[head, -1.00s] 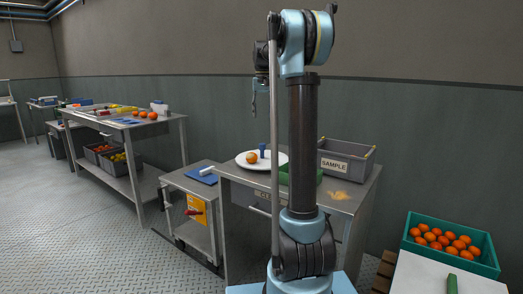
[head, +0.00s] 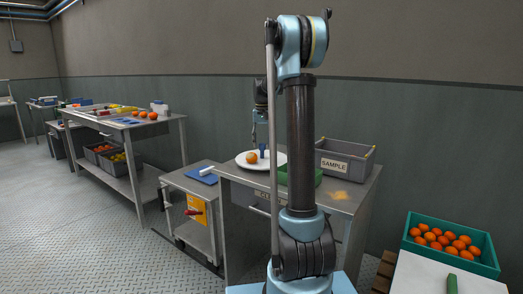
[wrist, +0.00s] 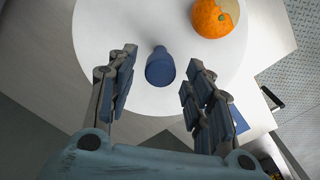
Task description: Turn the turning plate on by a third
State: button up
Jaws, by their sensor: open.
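The turning plate (head: 242,159) is a white round disc on the metal table at the centre of the head view. It also fills much of the wrist view (wrist: 105,25). A blue upright peg (wrist: 160,68) stands on it, between and just beyond my fingertips in the wrist view. An orange (head: 252,157) with a pale patch sits on the plate left of the peg in the head view; the wrist view shows it upper right (wrist: 212,17). My gripper (wrist: 160,70) is open above the plate, its fingers on either side of the peg, with no visible contact.
A green tray (head: 283,177) and a grey SAMPLE crate (head: 343,161) stand right of the plate. A teal crate of oranges (head: 447,243) is at the far right.

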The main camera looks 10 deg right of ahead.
aim_at(262, 147)
jog(key=shift+f, duration=1.6)
grip_shut()
